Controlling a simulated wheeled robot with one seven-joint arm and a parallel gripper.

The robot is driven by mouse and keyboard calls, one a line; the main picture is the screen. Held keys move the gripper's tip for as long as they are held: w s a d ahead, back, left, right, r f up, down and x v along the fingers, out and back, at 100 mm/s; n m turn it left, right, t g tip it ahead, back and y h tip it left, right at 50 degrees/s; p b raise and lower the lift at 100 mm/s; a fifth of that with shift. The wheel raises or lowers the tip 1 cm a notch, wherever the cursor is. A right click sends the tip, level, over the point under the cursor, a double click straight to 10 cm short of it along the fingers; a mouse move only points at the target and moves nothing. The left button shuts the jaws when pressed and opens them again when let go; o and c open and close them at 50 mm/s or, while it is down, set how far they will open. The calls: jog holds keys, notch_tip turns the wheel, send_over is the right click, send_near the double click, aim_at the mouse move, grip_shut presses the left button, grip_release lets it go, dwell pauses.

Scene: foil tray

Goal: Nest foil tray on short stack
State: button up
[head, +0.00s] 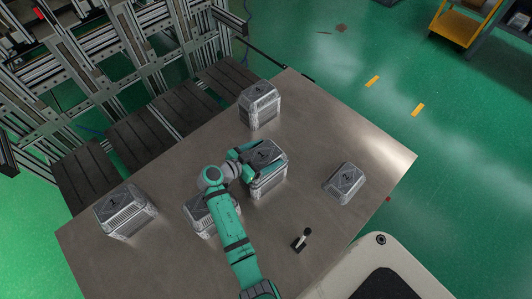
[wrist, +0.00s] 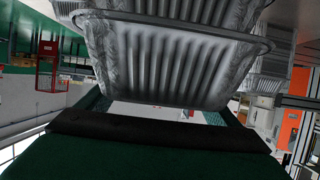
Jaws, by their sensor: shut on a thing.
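My gripper (head: 246,158) is shut on a silver foil tray (head: 267,153) at the middle of the table. The held tray's ribbed wall and rim fill the upper wrist view (wrist: 165,65), close to my dark gripper pads (wrist: 150,122). Foil walls show below the held tray in the head view; I cannot tell whether it rests on them or hangs above. The lowest foil pile (head: 346,182), the short stack by its look, stands apart to the right. My arm partly hides another foil stack (head: 200,218).
Taller foil stacks stand at the back (head: 260,106) and far left (head: 125,212) of the metal table (head: 330,140). A small black item with a white knob (head: 302,240) is near the front edge. Bare table lies between the middle and right piles.

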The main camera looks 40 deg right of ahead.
jog(key=o, duration=0.9)
jog(key=v, duration=1)
jog(key=shift+a+r, duration=0.15)
jog(key=shift+a, duration=0.25)
